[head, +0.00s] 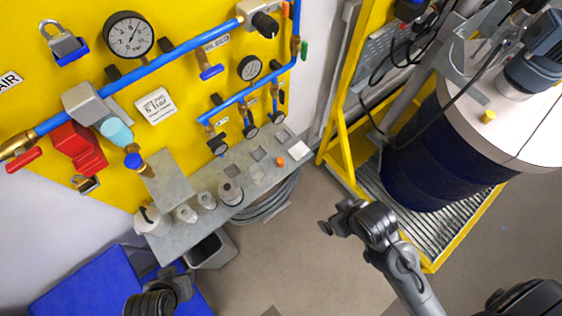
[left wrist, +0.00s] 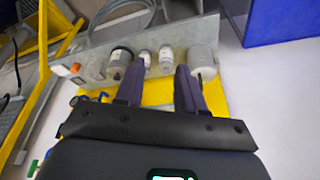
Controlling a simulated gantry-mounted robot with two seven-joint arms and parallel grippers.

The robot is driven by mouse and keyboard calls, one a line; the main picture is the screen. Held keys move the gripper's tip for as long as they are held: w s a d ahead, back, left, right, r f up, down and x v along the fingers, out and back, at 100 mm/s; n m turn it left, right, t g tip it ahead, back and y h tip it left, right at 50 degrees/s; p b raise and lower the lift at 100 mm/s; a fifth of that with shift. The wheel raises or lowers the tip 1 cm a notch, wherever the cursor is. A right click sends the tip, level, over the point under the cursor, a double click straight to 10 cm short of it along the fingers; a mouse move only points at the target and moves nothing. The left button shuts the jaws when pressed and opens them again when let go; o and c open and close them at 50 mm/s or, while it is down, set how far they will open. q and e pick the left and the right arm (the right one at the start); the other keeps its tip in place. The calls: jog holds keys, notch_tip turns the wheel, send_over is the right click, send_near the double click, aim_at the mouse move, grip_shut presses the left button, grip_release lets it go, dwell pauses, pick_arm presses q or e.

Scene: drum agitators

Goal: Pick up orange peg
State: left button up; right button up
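The orange peg (head: 280,161) is a small orange piece on the grey metal shelf (head: 228,172), near its right end. It also shows as a small orange spot on the shelf in the left wrist view (left wrist: 75,68). My left gripper (head: 176,283) is at the bottom left of the head view, away from the peg. In the left wrist view my left gripper (left wrist: 158,85) has its two fingers apart with nothing held between them. My right gripper (head: 328,220) is right of and below the peg, clear of the shelf. Its finger opening is too small to make out.
Several grey and white cylinders (head: 231,192) stand on the shelf's left part. The yellow panel (head: 190,25) behind it carries blue pipes, gauges and valves. A dark blue drum (head: 430,160) stands at right on a yellow-edged grate (head: 455,215). Open floor (head: 300,255) lies in the middle.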

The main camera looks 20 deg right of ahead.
pick_arm(q)
jog(key=shift+d, duration=0.15)
jog(key=shift+o, duration=0.3)
jog(key=shift+o, duration=0.6)
